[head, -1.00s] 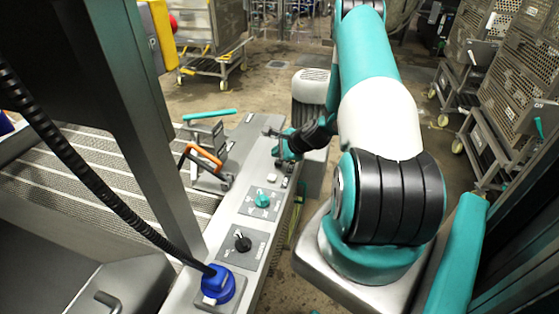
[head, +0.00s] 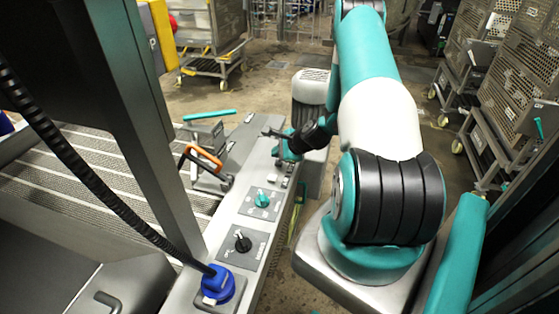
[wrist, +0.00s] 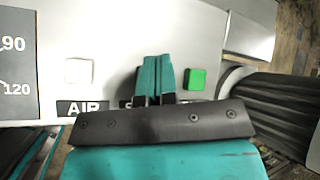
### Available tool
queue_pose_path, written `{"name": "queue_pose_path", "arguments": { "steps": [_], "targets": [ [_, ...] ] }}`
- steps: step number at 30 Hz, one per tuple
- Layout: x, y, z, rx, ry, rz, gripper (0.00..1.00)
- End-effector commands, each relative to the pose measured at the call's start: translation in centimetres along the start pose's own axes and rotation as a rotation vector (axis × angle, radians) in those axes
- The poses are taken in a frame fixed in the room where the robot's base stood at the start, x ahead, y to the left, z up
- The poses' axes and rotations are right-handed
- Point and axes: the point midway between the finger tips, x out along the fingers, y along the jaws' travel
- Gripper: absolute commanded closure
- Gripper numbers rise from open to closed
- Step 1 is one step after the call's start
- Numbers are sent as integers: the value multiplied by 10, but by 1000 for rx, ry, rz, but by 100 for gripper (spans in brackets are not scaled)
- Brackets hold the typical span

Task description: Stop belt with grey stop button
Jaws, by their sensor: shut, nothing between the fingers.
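My gripper (wrist: 160,68) is shut and empty, its teal fingers together over the control panel in the wrist view. It lies between a pale square button (wrist: 78,72) on the left and a green button (wrist: 197,79) on the right. A dark label starting with "S" (wrist: 125,104) is partly covered by my gripper. The grey stop button is not visible; the spot above that label is behind the fingers. I cannot tell whether the fingers touch it. In the head view my wrist is at the panel's far part, and the fingertips are hard to make out.
The panel also carries a teal knob (head: 263,200), a black knob (head: 242,243) and a blue fitting (head: 217,286). The slatted belt (head: 90,150) runs to the left. An orange-handled clamp (head: 203,158) stands between belt and panel. A dark "AIR" label (wrist: 83,108) sits under the pale button.

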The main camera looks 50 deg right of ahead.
Motion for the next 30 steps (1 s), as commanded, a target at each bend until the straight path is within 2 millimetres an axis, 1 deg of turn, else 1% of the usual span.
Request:
{"name": "queue_pose_path", "arguments": {
  "steps": [11,21,30],
  "targets": [
    [0,0,0,0,0,0,100],
    [5,6,-6,1,0,0,100],
    [4,6,-5,0,0,0,100]
  ]
}}
